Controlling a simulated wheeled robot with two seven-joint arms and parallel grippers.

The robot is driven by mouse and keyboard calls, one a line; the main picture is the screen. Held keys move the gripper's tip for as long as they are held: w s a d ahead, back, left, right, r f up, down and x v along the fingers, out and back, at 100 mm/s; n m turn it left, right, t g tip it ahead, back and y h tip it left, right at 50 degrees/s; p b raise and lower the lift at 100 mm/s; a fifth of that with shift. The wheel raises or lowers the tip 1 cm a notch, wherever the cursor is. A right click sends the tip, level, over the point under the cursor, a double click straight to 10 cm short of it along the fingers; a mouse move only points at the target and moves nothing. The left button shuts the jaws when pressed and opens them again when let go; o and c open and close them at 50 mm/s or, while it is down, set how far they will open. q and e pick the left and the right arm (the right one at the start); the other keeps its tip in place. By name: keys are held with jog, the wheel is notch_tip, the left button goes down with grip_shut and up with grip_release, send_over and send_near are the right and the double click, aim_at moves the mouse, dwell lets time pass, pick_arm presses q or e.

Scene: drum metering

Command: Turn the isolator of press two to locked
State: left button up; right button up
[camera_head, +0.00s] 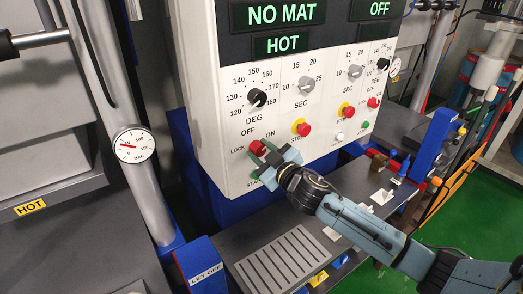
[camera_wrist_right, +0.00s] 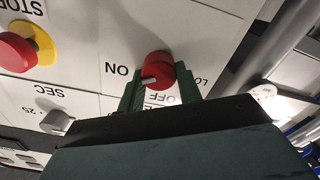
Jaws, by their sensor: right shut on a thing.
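The red isolator knob (camera_head: 257,148) sits low on the left part of the white control panel, with LOCK, OFF and ON printed around it. My right gripper (camera_head: 270,156) reaches it from the lower right and is shut on it. In the right wrist view the knob (camera_wrist_right: 160,66) lies between the green fingers of the gripper (camera_wrist_right: 160,88). There the picture is upside down: ON is left of the knob, OFF below it, and partly hidden LOCK lettering to its right. A pale mark on the knob faces lower left, roughly between ON and OFF. My left gripper is out of view.
A red stop button (camera_head: 302,129) on a yellow ring is right of the knob, with a black dial (camera_head: 257,98) above. A round gauge (camera_head: 134,145) is on the column to the left. A grey slotted table (camera_head: 285,258) lies below the panel.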

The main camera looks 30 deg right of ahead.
jog(key=n, duration=0.3)
jog(key=shift+a+n+p, duration=0.1)
jog(key=shift+n+p, duration=0.2)
jog(key=shift+p, duration=0.05)
jog(key=n, duration=0.3)
jog(key=shift+f+n+p, duration=0.1)
jog(key=shift+n+p, duration=0.2)
jog(key=n, duration=0.3)
jog(key=shift+n+p, duration=0.3)
jog(key=shift+n, duration=0.1)
jog(key=n, duration=0.3)
jog(key=shift+f+n, duration=0.1)
jog(key=shift+n, duration=0.2)
jog(key=n+p, duration=0.1)
jog(key=n, duration=0.2)
jog(key=shift+f+n, duration=0.1)
jog(key=shift+n, duration=0.2)
jog(key=n, duration=0.3)
jog(key=shift+n+p, duration=0.3)
jog(key=shift+p, duration=0.05)
jog(key=n+p, duration=0.1)
jog(key=n, duration=0.5)
jog(key=shift+f, duration=0.15)
jog(key=shift+n, duration=0.3)
